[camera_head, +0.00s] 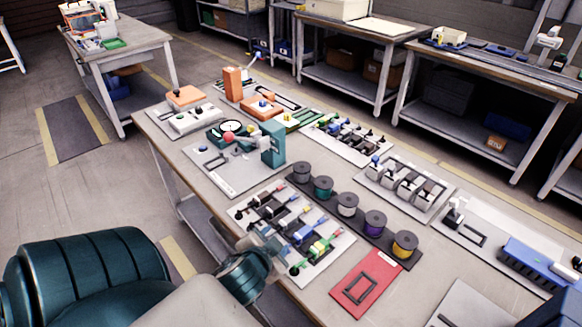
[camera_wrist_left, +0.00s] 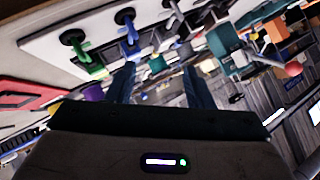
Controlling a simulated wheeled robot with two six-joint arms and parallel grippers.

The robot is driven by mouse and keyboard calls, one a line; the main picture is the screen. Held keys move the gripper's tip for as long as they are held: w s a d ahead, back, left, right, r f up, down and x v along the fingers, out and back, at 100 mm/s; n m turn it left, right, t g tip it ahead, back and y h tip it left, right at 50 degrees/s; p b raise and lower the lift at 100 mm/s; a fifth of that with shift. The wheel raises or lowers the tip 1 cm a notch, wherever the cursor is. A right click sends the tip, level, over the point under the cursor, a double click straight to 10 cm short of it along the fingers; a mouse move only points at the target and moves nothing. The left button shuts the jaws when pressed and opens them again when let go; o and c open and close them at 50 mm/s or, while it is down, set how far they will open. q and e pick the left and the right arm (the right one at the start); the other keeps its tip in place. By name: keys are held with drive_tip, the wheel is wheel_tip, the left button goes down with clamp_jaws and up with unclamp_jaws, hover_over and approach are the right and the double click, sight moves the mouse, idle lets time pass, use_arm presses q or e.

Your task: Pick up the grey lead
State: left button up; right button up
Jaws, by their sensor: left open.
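A pale rack board (camera_head: 334,254) holds several coloured leads in rows, among them blue and green ones. A greyish-white lead (camera_head: 268,232) appears among them near my left gripper; its outline is partly hidden, so I cannot be sure it is the grey lead. In the left wrist view the board (camera_wrist_left: 50,42) shows a green lead (camera_wrist_left: 88,60), a blue lead (camera_wrist_left: 130,38) and a whitish lead (camera_wrist_left: 172,8) at the top edge. My left gripper (camera_wrist_left: 158,85) is open and empty, its fingers apart beside the board. My right gripper is not in view.
A row of spools (camera_head: 347,205) stands just behind the rack. A red tray (camera_head: 366,285) lies to its right. A teal stand (camera_head: 272,145) is at the back left. Bare tabletop (camera_head: 205,205) shows left of the rack.

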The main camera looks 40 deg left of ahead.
use_arm(q)
drive_tip(key=w+r+m+t+h, duration=0.2)
drive_tip(key=w+r+m+t, duration=0.5)
drive_tip(key=r, duration=0.5)
drive_tip(key=d+r+m+g+h, duration=0.2)
drive_tip(key=d+r+m+h, duration=0.2)
drive_tip(key=d+m+h, duration=0.9)
drive_tip(key=m+g+y+b, duration=0.1)
drive_tip(key=m+g+y, duration=0.95)
drive_tip(key=m, duration=0.45)
approach(285, 220)
drive_tip(key=shift+w+a+f+g+h, duration=0.15)
drive_tip(key=shift+w+a+f+h, duration=0.15)
drive_tip(key=shift+f, duration=0.3)
drive_tip(key=shift+w+a+f+g+h, duration=0.15)
drive_tip(key=shift+w+f, duration=0.25)
drive_tip(key=shift+f, duration=0.2)
drive_tip(key=shift+w+d+f, duration=0.15)
drive_tip(key=shift+w+f, duration=0.1)
drive_tip(key=shift+f, duration=0.3)
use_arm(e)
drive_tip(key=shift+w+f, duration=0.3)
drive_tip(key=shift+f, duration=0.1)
